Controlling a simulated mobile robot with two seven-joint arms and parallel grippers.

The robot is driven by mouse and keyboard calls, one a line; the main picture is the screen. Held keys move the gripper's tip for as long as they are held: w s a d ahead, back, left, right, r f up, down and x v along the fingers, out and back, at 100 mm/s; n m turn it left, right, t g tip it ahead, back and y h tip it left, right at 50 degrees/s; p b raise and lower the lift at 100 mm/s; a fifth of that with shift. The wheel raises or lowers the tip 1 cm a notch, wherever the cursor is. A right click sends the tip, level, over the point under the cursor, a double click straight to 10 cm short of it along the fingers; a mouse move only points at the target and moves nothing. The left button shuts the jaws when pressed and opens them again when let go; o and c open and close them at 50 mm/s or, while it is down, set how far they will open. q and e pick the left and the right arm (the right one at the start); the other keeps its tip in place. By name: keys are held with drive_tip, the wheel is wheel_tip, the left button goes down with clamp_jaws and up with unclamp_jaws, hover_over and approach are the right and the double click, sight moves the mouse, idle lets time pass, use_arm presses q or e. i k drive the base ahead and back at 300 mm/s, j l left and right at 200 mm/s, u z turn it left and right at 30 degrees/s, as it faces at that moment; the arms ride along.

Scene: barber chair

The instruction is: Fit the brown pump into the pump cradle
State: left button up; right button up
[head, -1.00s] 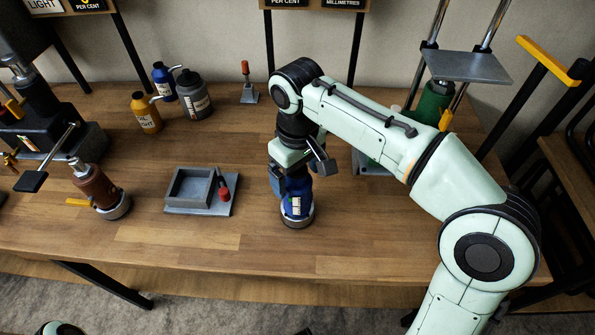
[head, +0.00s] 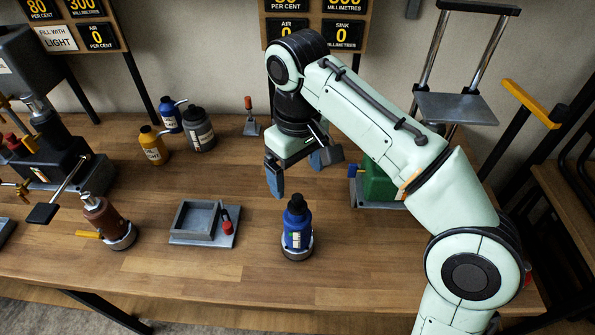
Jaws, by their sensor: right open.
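The brown pump (head: 105,219), a brown bottle shape with a metal top and a yellow lever, stands tilted in a round grey ring base at the left of the table. A grey rectangular open tray with a red-handled clamp (head: 196,221) lies to its right; I cannot tell whether this is the pump cradle. My right gripper (head: 299,180) is open and empty above the table. A blue bottle with a black top (head: 297,225) stands upright in a round grey base, below and apart from its fingers. My left gripper is out of view.
Yellow (head: 153,147), blue (head: 170,116) and dark (head: 199,132) bottles stand at the back. A black machine with levers (head: 60,165) is at far left. A green block (head: 378,180) sits behind my right arm. The front of the table is clear.

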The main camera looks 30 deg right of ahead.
sight(196, 222)
drive_tip(key=k, duration=1)
